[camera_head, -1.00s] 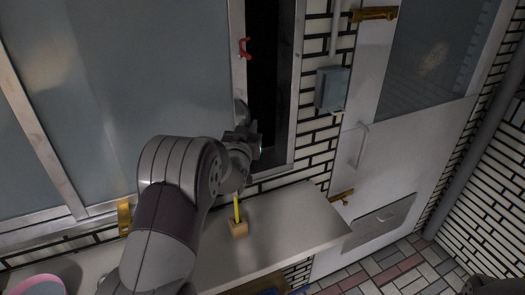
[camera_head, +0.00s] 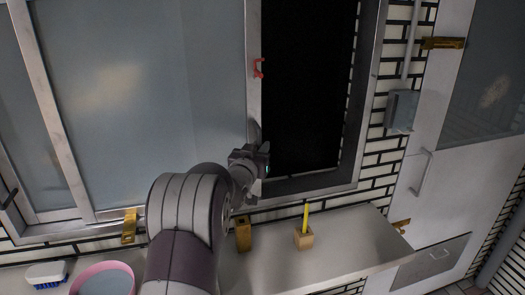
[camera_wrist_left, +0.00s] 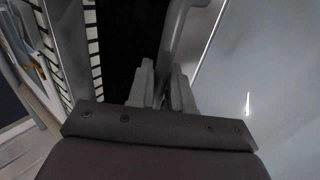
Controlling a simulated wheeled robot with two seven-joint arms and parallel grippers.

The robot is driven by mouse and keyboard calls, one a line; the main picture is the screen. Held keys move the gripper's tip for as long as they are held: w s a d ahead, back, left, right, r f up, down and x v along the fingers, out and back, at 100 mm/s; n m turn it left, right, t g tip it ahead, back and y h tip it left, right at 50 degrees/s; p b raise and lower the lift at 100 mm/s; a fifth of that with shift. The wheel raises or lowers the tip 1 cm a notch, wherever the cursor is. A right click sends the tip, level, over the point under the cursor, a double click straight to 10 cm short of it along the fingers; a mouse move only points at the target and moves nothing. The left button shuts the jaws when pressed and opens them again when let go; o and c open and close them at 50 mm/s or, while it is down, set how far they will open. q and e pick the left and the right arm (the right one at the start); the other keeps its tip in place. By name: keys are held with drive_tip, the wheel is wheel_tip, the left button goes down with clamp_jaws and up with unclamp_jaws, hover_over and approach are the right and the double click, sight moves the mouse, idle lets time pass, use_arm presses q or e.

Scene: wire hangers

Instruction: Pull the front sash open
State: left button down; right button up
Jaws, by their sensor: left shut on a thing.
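The front sash (camera_head: 150,95) is a large frosted pane in a metal frame, standing in the window at the left of the head view. A dark opening (camera_head: 308,85) shows between its right edge and the window frame. My left gripper (camera_head: 262,160) is at the lower right edge of the sash. It is shut on the sash's grey curved handle (camera_wrist_left: 178,32), which rises from between the fingers in the left wrist view (camera_wrist_left: 166,88). The lower part of the handle is hidden by the fingers. My right gripper is not in view.
A red clip (camera_head: 258,68) is on the sash's right edge. Below the window, a counter (camera_head: 350,240) carries a wooden block with a yellow pencil (camera_head: 304,238), a pink-rimmed bowl (camera_head: 103,280) and a brush (camera_head: 46,274). A white door (camera_head: 420,190) stands at right.

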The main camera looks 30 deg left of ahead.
use_arm(q)
drive_tip(key=c, duration=1.2)
unclamp_jaws()
drive_tip(key=shift+s, duration=0.15)
drive_tip(key=b+v, duration=0.3)
drive_tip(key=v, duration=0.9)
drive_tip(key=shift+s, duration=0.25)
drive_tip(key=shift+d, duration=0.15)
